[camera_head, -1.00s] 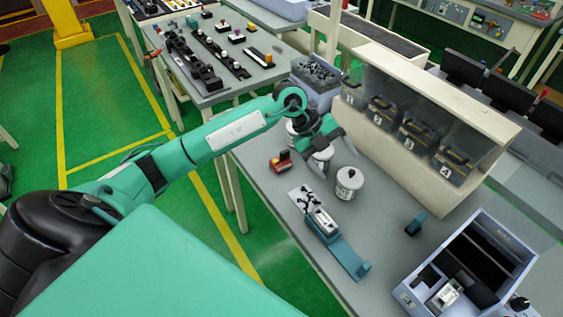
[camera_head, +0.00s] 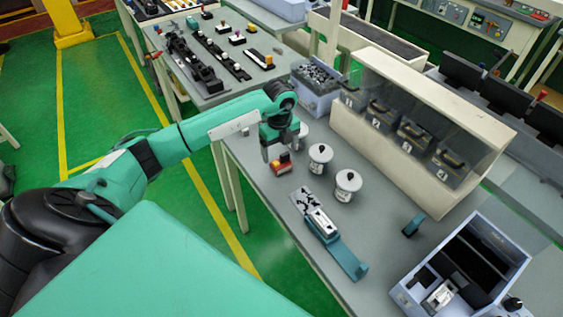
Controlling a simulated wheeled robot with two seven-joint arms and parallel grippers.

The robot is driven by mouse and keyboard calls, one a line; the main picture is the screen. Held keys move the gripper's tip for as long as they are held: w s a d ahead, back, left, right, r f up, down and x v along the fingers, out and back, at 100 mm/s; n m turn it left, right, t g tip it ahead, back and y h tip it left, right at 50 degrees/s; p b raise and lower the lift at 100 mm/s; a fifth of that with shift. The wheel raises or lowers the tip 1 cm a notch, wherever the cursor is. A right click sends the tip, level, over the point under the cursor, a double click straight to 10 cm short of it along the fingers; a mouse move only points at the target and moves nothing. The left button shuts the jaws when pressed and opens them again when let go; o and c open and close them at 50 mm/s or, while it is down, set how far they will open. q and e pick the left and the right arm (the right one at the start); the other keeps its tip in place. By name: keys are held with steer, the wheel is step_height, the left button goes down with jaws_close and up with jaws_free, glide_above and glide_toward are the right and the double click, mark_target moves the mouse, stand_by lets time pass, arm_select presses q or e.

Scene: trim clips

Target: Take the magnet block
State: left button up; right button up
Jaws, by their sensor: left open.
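A small red block with a yellow and dark top (camera_head: 281,164), which I take to be the magnet block, lies on the grey workbench near its left edge. My left gripper (camera_head: 280,152) is open and points down right over this block. Its fingers show on either side of the block's upper part. I cannot tell whether they touch it. My right gripper is not in view.
Two white lidded canisters (camera_head: 347,185) stand right of the block, with another partly hidden behind the gripper. A teal fixture (camera_head: 335,243) lies in front. A clear-fronted bin rack (camera_head: 410,120) stands behind. A blue-grey box (camera_head: 465,265) is at the right.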

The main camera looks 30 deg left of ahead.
mark_target(281, 155)
arm_select(q)
steer(key=shift+f+p, duration=0.4)
steer(key=shift+f, duration=0.1)
step_height(281, 155, down, 4)
steer(key=shift+d+r+p, duration=0.15)
steer(key=shift+r+p, duration=0.1)
steer(key=shift+p, duration=0.65)
steer(key=shift+w+f, duration=0.1)
steer(key=shift+f, duration=0.45)
steer(key=c, duration=1.1)
steer(key=shift+r, duration=0.1)
steer(key=shift+c, duration=0.5)
steer(key=shift+r, duration=0.1)
